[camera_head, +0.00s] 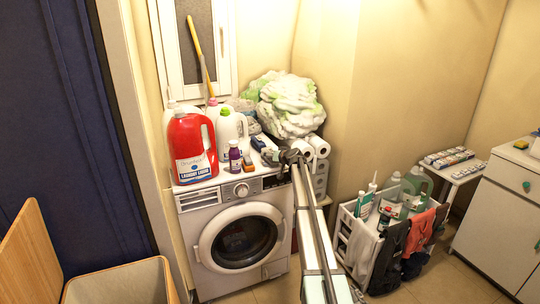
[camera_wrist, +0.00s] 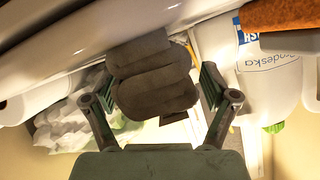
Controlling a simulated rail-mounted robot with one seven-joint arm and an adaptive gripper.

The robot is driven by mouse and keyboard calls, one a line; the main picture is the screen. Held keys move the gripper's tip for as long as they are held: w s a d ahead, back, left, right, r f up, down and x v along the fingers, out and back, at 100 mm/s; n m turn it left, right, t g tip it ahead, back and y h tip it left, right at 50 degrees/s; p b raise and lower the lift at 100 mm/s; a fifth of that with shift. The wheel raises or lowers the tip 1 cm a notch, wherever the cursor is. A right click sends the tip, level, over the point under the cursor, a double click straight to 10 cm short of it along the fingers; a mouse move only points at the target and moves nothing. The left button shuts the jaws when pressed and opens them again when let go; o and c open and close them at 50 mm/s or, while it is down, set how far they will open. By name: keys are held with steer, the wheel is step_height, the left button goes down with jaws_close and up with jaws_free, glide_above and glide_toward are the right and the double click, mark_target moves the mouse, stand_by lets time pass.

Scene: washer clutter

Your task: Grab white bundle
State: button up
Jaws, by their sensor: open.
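The white bundle (camera_head: 288,105), crumpled and white with green patches, sits at the back right of the washer top (camera_head: 222,178). In the wrist view, a crumpled white and green thing that looks like the bundle (camera_wrist: 72,132) lies beyond the left finger, partly hidden by it. My gripper (camera_head: 288,156) is above the washer's front right edge, in front of the bundle and apart from it. In the wrist view my gripper (camera_wrist: 155,78) is open. A dark grey folded cloth-like thing (camera_wrist: 150,80) shows between its fingers; I cannot tell whether they touch it.
Left of the bundle stand a red detergent jug (camera_head: 192,147), a white jug (camera_head: 230,130) and a purple bottle (camera_head: 235,157). White paper rolls (camera_head: 318,146) lie close right of my gripper. A leaning yellow stick (camera_head: 198,52) and the wall are behind. A laundry crate (camera_head: 345,235) stands right.

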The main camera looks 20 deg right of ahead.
steer(key=shift+w+f, duration=0.15)
steer(key=shift+w, duration=0.3)
steer(key=c, duration=1.3)
